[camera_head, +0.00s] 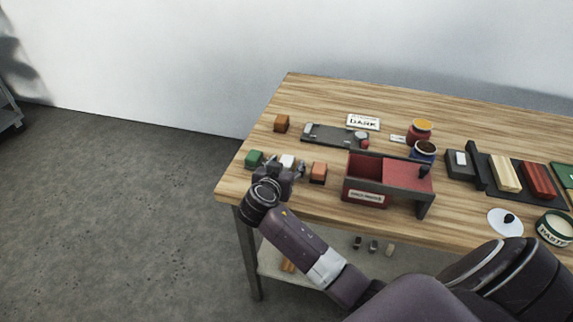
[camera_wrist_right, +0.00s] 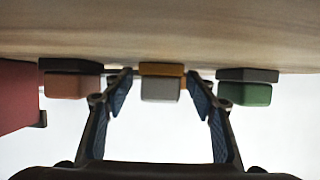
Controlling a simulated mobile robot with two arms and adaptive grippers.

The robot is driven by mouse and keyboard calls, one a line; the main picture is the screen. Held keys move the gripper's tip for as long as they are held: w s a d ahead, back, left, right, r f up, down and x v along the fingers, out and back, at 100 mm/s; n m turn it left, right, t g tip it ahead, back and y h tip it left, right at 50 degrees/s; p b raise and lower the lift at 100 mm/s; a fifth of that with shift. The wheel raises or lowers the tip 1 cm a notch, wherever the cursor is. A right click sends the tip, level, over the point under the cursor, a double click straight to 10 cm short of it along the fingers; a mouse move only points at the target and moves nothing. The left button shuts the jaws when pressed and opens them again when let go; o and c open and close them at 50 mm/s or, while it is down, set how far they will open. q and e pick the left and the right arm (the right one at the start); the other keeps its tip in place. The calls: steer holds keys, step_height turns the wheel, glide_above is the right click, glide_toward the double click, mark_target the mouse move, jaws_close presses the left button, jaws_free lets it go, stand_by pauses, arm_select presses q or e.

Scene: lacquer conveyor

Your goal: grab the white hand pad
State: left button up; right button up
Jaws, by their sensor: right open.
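The white hand pad (camera_head: 288,160) stands near the left front of the wooden table, between a green pad (camera_head: 254,158) and an orange pad (camera_head: 318,170). My right gripper (camera_head: 281,172) is at its near side and partly covers it in the head view. In the right wrist view the white pad (camera_wrist_right: 160,89) looks pale grey, with a mustard-brown block (camera_wrist_right: 162,69) directly above it in the picture. My open right gripper (camera_wrist_right: 158,80) has one finger on each side of the pad, with gaps visible. I cannot tell how deep the pad sits between them. My left gripper is out of view.
The green pad (camera_wrist_right: 245,94) and orange pad (camera_wrist_right: 73,86) flank the fingers closely. A red box (camera_head: 365,190) stands right of the orange pad. A brown block (camera_head: 281,122) and a dark tray (camera_head: 335,134) are farther back. Jars and other blocks fill the table's right side.

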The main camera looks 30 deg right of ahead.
steer(key=c, duration=1.2)
steer(key=shift+c, duration=0.2)
